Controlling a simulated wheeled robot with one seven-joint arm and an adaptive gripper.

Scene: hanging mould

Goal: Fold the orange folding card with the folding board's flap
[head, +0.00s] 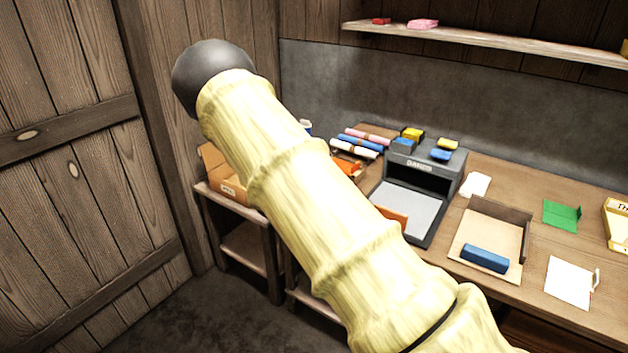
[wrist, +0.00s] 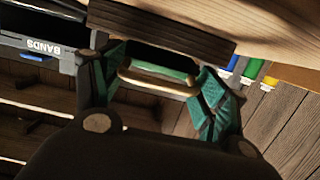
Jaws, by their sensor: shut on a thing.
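An orange piece (head: 392,215), which looks like the folding card, shows beside the grey tray of the unit marked BANDS; my arm partly hides it. A tan board with dark upright edges (head: 522,243) lies to the right, a blue bar on its front part; I cannot tell if it is the folding board. My gripper (wrist: 160,82) is hidden in the head view. In the wrist view its teal fingers are closed on a narrow tan bar (wrist: 158,86), below a dark wooden strip (wrist: 160,30). I cannot tell if the bar belongs to the flap.
The BANDS unit (head: 420,165) stands at the back with small blocks on top. A green card (head: 562,215) and a white card (head: 568,284) lie to the right. Rolls (head: 355,150) lie at the back left. An open box (head: 232,190) is on a lower stand.

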